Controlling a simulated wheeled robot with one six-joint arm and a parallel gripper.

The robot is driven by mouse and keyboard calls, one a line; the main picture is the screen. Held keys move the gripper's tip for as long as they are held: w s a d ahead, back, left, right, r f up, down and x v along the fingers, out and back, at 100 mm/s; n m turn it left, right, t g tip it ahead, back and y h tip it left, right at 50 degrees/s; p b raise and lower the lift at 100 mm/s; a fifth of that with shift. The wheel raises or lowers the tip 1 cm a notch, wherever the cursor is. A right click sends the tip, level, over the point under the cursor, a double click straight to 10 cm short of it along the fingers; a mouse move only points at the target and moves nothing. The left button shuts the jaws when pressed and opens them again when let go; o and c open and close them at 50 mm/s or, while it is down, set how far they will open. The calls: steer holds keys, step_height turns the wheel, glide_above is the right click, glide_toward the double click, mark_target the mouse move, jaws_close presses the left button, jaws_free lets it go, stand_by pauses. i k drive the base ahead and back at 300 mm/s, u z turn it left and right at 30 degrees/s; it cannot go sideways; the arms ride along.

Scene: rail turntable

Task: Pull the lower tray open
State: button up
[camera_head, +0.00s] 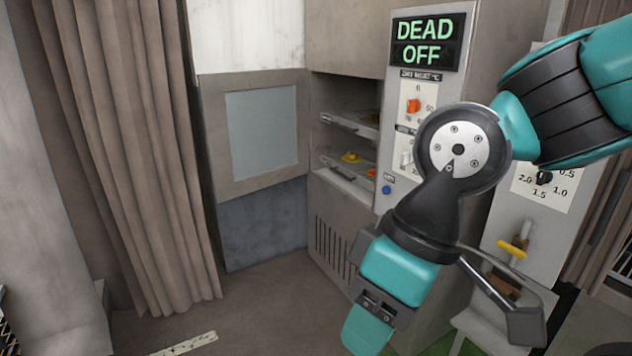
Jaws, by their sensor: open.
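The lower tray (345,185) is a pale grey shelf in the open compartment of the cabinet, left of the control panel. Its front edge lies near the compartment's opening. A yellow piece (350,157) and a small orange piece (371,172) show at it. The upper tray (348,124) lies above it, with its right part in shadow. My gripper (443,292), black and teal, is open in front of the cabinet, lower and to the right of the lower tray, apart from it in the picture. I see nothing between its jaws. My gripper hides part of the cabinet's lower front.
The cabinet door (255,130) with a pale window stands open to the left. A brown curtain (125,150) hangs further left. A panel sign (427,42) reads DEAD OFF. A yellow handle (513,249) is at the right. The floor (260,310) before the door is clear.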

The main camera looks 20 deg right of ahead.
mark_target(333, 161)
steer(key=u, duration=0.55)
steer(key=i, duration=2.55)
steer(key=z, duration=1.05)
steer(key=i, duration=0.8)
steer(key=z, duration=1.3)
steer(key=i, duration=0.35)
steer(key=z, duration=0.15)
